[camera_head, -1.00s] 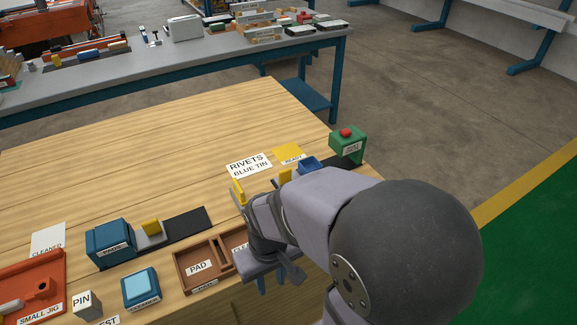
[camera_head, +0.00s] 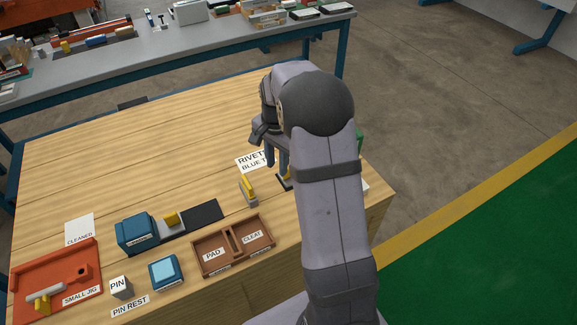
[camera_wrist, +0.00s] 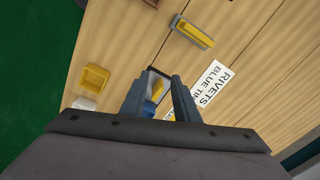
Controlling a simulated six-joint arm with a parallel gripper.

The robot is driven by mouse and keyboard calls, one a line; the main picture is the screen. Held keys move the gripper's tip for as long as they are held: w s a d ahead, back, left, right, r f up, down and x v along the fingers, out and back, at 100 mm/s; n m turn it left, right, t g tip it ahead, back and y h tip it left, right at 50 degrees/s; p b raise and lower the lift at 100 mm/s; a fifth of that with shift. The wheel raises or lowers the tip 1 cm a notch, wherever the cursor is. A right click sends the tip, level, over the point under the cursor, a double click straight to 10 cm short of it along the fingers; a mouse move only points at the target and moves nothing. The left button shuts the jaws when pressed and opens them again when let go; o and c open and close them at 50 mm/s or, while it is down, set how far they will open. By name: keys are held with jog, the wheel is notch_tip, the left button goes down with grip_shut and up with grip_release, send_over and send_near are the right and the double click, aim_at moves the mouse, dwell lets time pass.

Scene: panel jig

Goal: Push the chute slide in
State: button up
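My gripper (camera_head: 276,158) points down over the right part of the wooden bench. In the wrist view its two blue-grey fingers (camera_wrist: 161,82) stand apart, with nothing clearly held. Beyond and between them lie a dark-edged pale part and blue and yellow parts, mostly hidden. I cannot tell whether these belong to the chute. In the head view a blue housing (camera_head: 135,232) has a grey slide with a yellow tab (camera_head: 171,218) sticking out over a black strip (camera_head: 206,212). Its label is too small to read, so I cannot tell whether it is the chute.
A yellow-topped grey piece (camera_head: 248,189) stands left of my gripper. The RIVETS BLUE TIN card (camera_wrist: 210,84) lies close by. A brown tray (camera_head: 198,254) with PAD and CLEAT cards and a red small jig (camera_head: 80,262) are nearer the front.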

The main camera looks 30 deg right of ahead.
jog(key=w+d+m, duration=0.2)
jog(key=d+m, duration=0.2)
jog(key=d, duration=0.1)
jog(key=shift+w+d+f+g, duration=0.1)
jog(key=shift+w+f+g, duration=0.2)
jog(key=shift+w, duration=0.1)
jog(key=shift+f+p, duration=1.1)
jog(key=shift+f, duration=2.55)
grip_shut()
